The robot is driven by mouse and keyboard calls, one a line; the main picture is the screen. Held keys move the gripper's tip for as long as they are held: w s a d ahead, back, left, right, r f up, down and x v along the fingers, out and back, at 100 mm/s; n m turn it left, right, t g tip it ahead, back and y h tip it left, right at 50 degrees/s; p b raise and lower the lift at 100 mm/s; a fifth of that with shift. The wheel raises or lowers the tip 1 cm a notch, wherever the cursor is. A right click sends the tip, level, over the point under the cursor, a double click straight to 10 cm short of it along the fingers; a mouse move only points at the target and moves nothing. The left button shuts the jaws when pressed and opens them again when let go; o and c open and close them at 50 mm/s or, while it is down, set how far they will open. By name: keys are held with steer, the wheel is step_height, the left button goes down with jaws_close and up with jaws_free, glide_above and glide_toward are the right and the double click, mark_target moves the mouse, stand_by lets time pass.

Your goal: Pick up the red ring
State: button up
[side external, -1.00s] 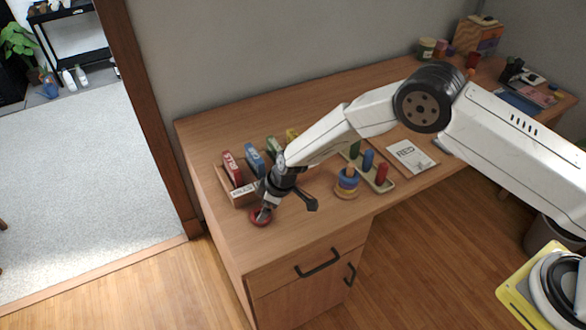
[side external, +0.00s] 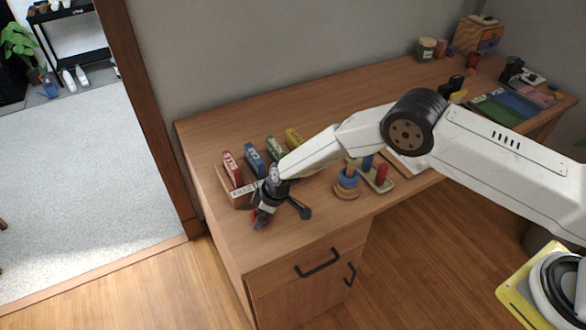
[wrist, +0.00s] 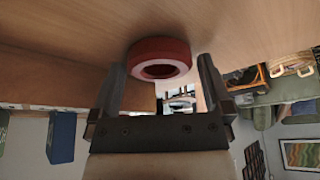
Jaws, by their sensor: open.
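The red ring (wrist: 160,58) lies on the wooden desk (wrist: 60,30), which fills the top of the wrist view. My gripper (wrist: 161,66) is open, with one finger on each side of the ring near the fingertips. Small gaps show between the fingers and the ring, so the ring is not clamped. In the side view my gripper (side external: 261,218) is low at the desk's left front and hides most of the ring.
A wooden holder (side external: 240,197) with red, blue, green and yellow pieces stands just behind my gripper. The desk's front edge is close; bare desktop (side external: 225,235) lies at the near left.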

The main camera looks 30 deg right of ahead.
mark_target(255, 214)
steer(key=c, duration=1)
steer(key=shift+r, duration=0.1)
steer(key=shift+r, duration=1.6)
steer(key=s+d+r, duration=0.5)
steer(key=s+r, duration=0.4)
steer(key=s, duration=0.4)
steer(key=shift+d+r, duration=0.2)
steer(key=shift+r, duration=0.1)
